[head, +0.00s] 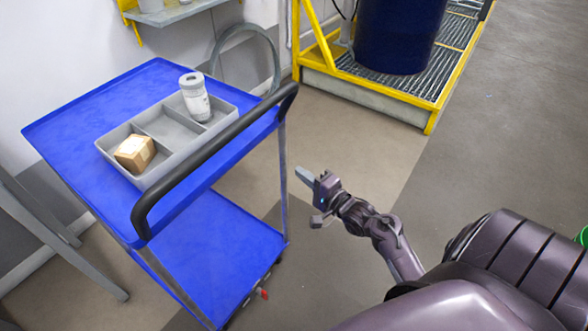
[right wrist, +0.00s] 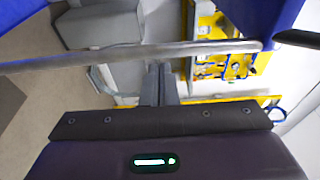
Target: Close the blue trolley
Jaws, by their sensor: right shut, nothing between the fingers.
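The blue trolley (head: 85,110) stands at the left of the head view, with a blue top tray, a blue lower shelf (head: 225,250), metal posts and a black push handle (head: 215,150). No door or lid shows on it. A small red part (head: 264,294) shows low at its near right corner. My right gripper (head: 303,174) is shut and empty, just right of the trolley's right post, apart from it. In the right wrist view, the shut fingers (right wrist: 158,82) point toward a grey metal post (right wrist: 130,54); part of the black handle (right wrist: 298,38) shows at right. My left gripper is out of view.
On the trolley's top, a grey divided bin (head: 165,122) holds a cardboard box (head: 135,153) and a white bottle (head: 195,97). A dark blue drum (head: 400,35) stands on a yellow-edged grated platform (head: 432,118) behind. The floor right of the trolley is clear.

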